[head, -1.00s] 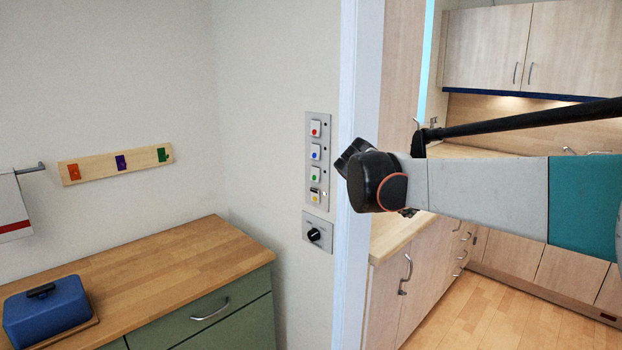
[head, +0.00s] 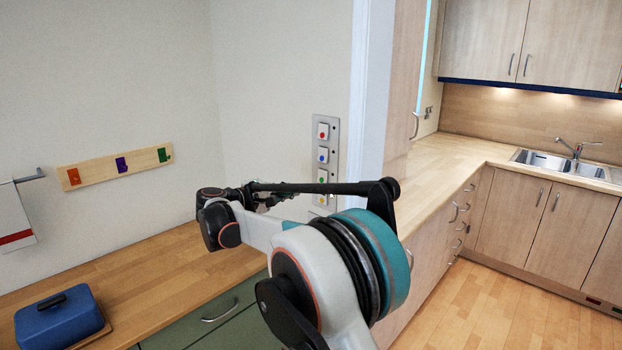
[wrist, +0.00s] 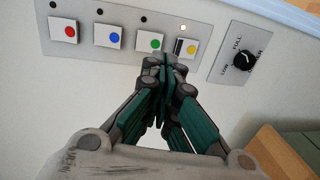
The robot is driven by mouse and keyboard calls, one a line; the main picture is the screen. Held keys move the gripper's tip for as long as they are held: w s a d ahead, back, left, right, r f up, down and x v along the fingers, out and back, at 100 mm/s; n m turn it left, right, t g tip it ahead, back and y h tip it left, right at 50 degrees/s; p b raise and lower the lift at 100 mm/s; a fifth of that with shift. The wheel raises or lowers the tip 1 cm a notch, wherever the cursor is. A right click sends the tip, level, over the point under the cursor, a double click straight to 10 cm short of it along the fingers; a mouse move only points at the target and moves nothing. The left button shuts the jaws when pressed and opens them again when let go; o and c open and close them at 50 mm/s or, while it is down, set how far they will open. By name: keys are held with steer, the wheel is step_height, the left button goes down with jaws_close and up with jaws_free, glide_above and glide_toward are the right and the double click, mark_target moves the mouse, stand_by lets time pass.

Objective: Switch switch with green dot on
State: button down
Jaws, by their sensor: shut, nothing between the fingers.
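The switch with the green dot (wrist: 151,42) is a white rocker on a grey wall panel, third in the row in the wrist view. The small indicator above it is dark. In the head view the green-dot switch (head: 323,176) is third from the top, just above my arm. My gripper (wrist: 165,64) is shut and empty. In the wrist view its fingertips appear just below the gap between the green-dot and yellow-dot switches. Whether they touch the panel is unclear.
The red-dot (wrist: 64,31) and blue-dot (wrist: 108,37) switches have dark indicators. The yellow-dot switch (wrist: 186,47) sits differently, with its indicator lit. A black knob (wrist: 243,61) is on a separate plate. A wooden counter (head: 150,270) lies below.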

mark_target(318, 181)
steer(key=a, duration=0.2)
steer(key=shift+s+a+f, duration=0.1)
steer(key=shift+a+f, duration=0.05)
steer(key=shift+a, duration=0.25)
steer(key=b+x, duration=0.1)
steer(key=x, duration=0.6)
steer(key=b+x, duration=0.2)
steer(key=x, duration=0.5)
steer(key=shift+r, duration=0.25)
